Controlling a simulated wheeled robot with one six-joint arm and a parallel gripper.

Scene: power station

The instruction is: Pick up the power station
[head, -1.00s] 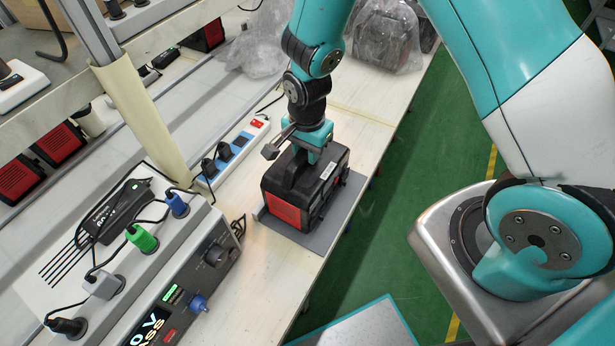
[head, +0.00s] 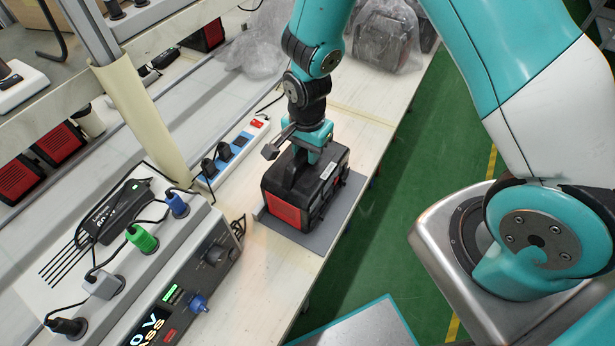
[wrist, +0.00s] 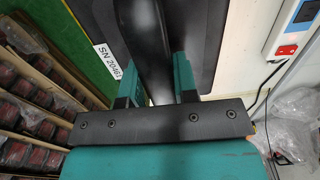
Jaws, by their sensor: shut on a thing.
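The power station (head: 303,190) is a black box with red end panels and a top handle. It stands on a grey mat (head: 345,207) on the pale workbench in the head view. My gripper (head: 306,152) is above it, with its fingers down at the top handle. In the wrist view the teal fingers of my gripper (wrist: 157,88) are on both sides of the dark handle (wrist: 147,35), shut on it. A white label reading SN (wrist: 113,60) shows on the power station's top. The power station appears to rest on the mat.
A power strip (head: 232,155) with plugs lies left of the power station. A grey test instrument (head: 180,270) with cables stands at the front left. Plastic-wrapped units (head: 385,35) sit at the back of the bench. Green floor (head: 430,150) lies to the right.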

